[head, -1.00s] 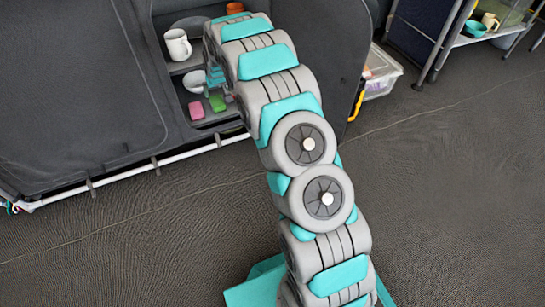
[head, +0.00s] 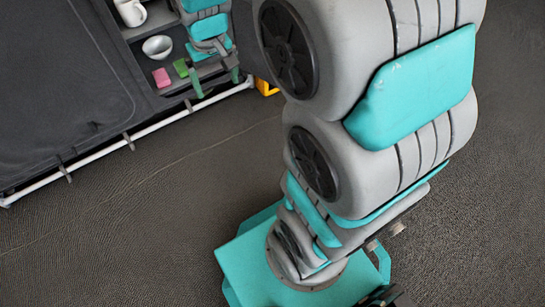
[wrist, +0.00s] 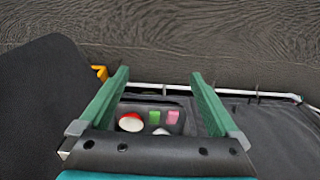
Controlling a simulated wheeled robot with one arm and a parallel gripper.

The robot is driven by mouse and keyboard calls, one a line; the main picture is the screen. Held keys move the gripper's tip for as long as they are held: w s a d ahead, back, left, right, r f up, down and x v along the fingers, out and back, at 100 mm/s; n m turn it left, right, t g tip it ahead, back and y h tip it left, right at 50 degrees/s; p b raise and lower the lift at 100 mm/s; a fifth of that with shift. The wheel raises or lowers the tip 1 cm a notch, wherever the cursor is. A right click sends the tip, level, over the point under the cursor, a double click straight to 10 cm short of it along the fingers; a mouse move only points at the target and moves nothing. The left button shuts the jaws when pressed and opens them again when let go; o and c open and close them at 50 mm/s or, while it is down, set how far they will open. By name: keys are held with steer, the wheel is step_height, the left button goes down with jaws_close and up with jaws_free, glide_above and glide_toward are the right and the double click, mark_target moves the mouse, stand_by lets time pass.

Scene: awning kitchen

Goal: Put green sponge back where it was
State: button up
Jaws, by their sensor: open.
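The green sponge (head: 181,67) lies on the low shelf (head: 205,72) of the dark cabinet, just right of a pink sponge (head: 162,77). In the wrist view, the green sponge (wrist: 155,117) and pink sponge (wrist: 173,117) appear side by side between my fingers but beyond them. My gripper (head: 216,87) is in front of the cabinet, to the right of the sponges in the head view. Its two green fingers are spread wide with nothing between them, as the wrist view also shows at my gripper (wrist: 159,73).
A red-and-white round item (wrist: 131,122) shows in the wrist view. A white rail (head: 100,150) runs along the cabinet base. Open floor (head: 120,230) lies in front.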

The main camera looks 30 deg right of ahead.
steer(key=s+r+g, duration=0.1)
steer(key=s+g, duration=0.2)
steer(key=s, duration=2.2)
steer(key=shift+a+r, duration=0.15)
steer(key=shift+r, duration=0.15)
